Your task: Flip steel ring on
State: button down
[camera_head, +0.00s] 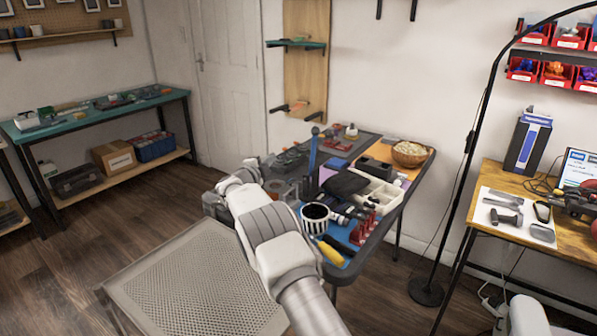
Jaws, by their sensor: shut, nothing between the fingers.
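My white arm rises from the bottom middle and bends at the wrist over the left end of the crowded worktable (368,245). The fingers of my gripper cannot be made out; the arm's end hides that spot. A small round grey part (275,187) lies on the table just right of my wrist. It may be the steel ring, but it is too small to be sure. I cannot tell whether it is on or off, and no contact between it and my arm can be seen.
A mesh-topped stand (190,285) is at front left. A lamp pole (462,180) stands right. A wooden desk (550,258) is beyond it.

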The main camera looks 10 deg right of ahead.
jog(key=shift+w+a+f+b, duration=0.95)
jog(key=shift+a+b, duration=0.05)
jog(key=shift+b, duration=0.05)
jog(key=shift+a, duration=0.2)
jog(key=shift+s+a+r, duration=0.1)
jog(key=shift+s+a, duration=0.3)
jog(key=shift+s, duration=0.05)
jog(key=f+p+v, duration=0.1)
jog(key=p+v, duration=0.1)
jog(key=v, duration=1.4)
jog(key=shift+d+r, duration=0.2)
jog(key=shift+r, duration=0.25)
jog(key=shift+s, duration=0.1)
